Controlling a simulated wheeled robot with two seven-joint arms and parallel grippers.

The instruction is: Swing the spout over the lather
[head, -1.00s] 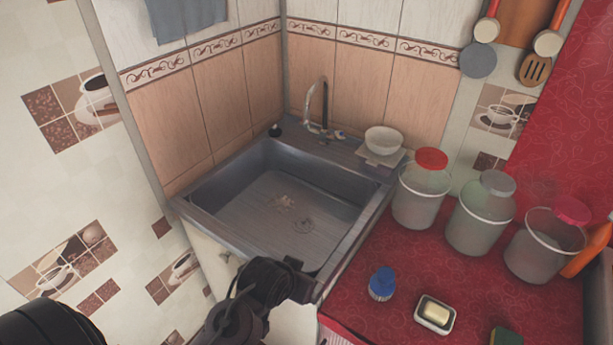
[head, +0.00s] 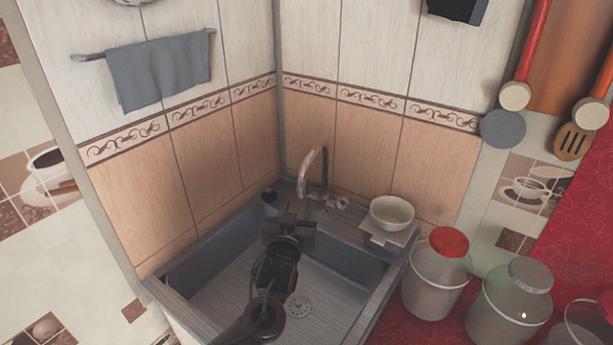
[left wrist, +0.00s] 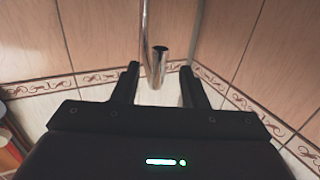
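The metal faucet spout (head: 309,177) rises at the back corner of the sink (head: 330,325) and curves toward the left. My left gripper (head: 291,222) is over the basin, just in front of the spout. In the left wrist view the spout's open end (left wrist: 159,66) shows between the two spread fingers of my left gripper (left wrist: 160,85). The fingers do not visibly touch it, and I cannot tell how deep it lies between them. The lather is not visible now; my left arm covers part of the basin floor. My right gripper is out of view.
A white bowl (head: 391,213) sits on a small stand at the sink's right back corner. Lidded jars (head: 435,276) stand right of the sink on the red counter. A grey towel (head: 160,72) hangs on the left wall. Tiled walls close in behind the faucet.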

